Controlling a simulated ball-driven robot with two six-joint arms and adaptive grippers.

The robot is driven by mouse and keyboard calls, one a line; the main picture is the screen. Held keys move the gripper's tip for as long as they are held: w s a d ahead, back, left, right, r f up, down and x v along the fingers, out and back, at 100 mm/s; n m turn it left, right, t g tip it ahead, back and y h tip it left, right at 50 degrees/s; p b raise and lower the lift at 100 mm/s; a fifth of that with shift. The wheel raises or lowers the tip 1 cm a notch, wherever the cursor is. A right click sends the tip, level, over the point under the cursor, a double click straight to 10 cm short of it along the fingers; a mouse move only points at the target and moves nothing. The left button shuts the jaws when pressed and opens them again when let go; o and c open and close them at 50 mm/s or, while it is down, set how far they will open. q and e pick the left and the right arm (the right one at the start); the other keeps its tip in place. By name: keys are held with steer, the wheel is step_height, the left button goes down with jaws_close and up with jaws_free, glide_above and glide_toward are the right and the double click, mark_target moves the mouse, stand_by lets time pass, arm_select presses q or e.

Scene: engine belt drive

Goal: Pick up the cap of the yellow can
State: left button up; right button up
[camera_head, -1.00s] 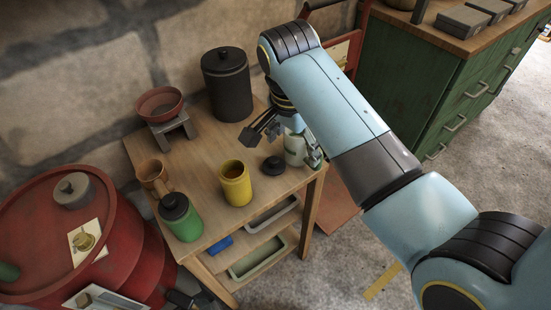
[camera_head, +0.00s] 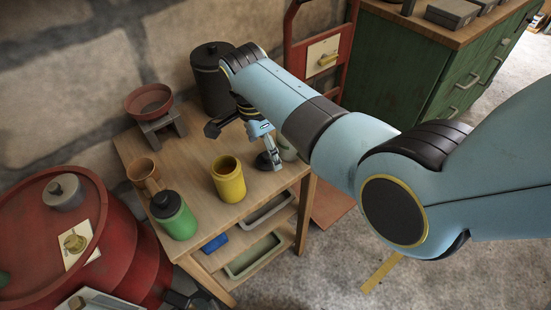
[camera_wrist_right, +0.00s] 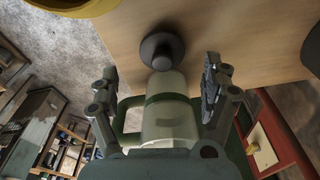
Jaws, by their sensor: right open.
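The yellow can (camera_head: 228,180) stands uncapped on the wooden table, and its rim shows at the top left of the right wrist view (camera_wrist_right: 75,8). A dark round cap with a knob (camera_wrist_right: 162,50) lies on the table beside it. A white and green can (camera_wrist_right: 168,120) shows between the fingers. A dark part at the bottom edge (camera_head: 192,300) may be my left gripper; its jaws are unclear.
A green jar with a black lid (camera_head: 173,215) and a brown mug (camera_head: 144,174) stand left of the yellow can. A black canister (camera_head: 213,80) and a red bowl on a stand (camera_head: 150,101) are at the back. A red drum (camera_head: 115,245) is left.

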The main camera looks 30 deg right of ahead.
mark_target(267, 159)
step_height(267, 159, down, 3)
steer(key=shift+d, duration=0.15)
steer(key=c, duration=1)
steer(key=shift+o, duration=0.2)
